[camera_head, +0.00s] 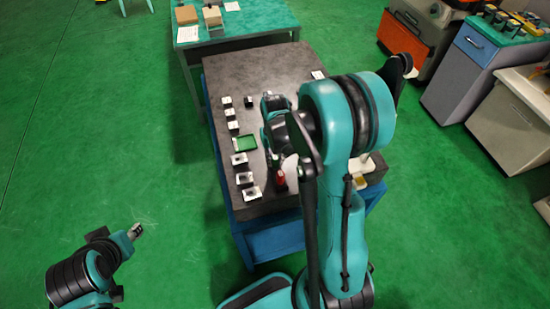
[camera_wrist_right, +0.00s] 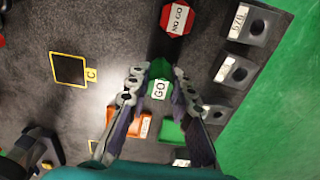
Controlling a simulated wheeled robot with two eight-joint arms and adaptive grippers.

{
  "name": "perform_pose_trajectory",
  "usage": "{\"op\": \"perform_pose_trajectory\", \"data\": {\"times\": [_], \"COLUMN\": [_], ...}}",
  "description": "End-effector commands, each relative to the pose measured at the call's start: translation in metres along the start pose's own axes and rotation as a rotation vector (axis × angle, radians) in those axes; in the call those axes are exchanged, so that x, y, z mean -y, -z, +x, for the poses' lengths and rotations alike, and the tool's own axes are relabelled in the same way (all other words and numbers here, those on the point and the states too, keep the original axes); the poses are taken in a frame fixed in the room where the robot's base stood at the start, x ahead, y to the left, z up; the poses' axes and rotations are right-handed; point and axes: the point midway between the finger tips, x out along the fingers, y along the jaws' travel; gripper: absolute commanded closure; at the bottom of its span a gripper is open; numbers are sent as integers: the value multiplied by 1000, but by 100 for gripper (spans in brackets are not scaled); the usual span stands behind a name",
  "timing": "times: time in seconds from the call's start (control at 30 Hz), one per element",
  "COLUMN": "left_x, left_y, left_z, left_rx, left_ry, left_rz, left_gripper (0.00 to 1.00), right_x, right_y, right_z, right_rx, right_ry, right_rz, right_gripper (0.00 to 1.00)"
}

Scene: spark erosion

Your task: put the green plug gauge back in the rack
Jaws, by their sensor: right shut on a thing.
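The green plug gauge (camera_wrist_right: 159,88), labelled GO, is between the fingers of my right gripper (camera_wrist_right: 157,76) in the right wrist view. The gripper is shut on it, above the dark table top. In the head view my right arm hides most of that gripper and I cannot make out the green gauge. A red gauge labelled NO GO (camera_wrist_right: 177,17) is just beyond it in the wrist view. I cannot clearly pick out the rack in either view. My left gripper (camera_head: 135,230) is over the floor at lower left, away from the table; its jaws are too small to read.
Several pale blocks with holes (camera_wrist_right: 236,72) line the left side of the dark table (camera_head: 270,70). A green tray (camera_head: 246,142) lies among them. An orange tray (camera_wrist_right: 113,116) and a yellow-outlined square marked C (camera_wrist_right: 70,69) show in the wrist view.

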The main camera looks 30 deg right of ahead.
Motion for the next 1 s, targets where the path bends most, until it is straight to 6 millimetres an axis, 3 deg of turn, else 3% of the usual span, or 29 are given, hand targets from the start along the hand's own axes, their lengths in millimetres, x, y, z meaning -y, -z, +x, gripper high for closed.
{"op": "perform_pose_trajectory", "data": {"times": [0.43, 0.47, 0.53, 0.57, 0.87, 1.0], "left_x": [0, 0, 0, 0, 0, 0], "left_y": [-2, -2, -2, -2, -2, -2], "left_z": [2, 2, 2, 2, 2, 2], "left_rx": [0, 0, 0, 0, 0, 0], "left_ry": [0, 0, 0, 0, 0, 0], "left_rz": [0, 0, 0, 0, 0, 0], "left_gripper": [60, 60, 60, 60, 60, 60], "right_x": [0, 0, 0, 0, 0, 0], "right_y": [0, 0, 0, 0, 0, 0], "right_z": [3, 3, 3, 3, 2, -11], "right_rx": [0, 0, 0, 0, 0, 0], "right_ry": [0, 0, 0, 0, 0, 0], "right_rz": [0, 0, 0, 0, 0, 0], "right_gripper": [100, 76, 57, 54, 54, 54]}}
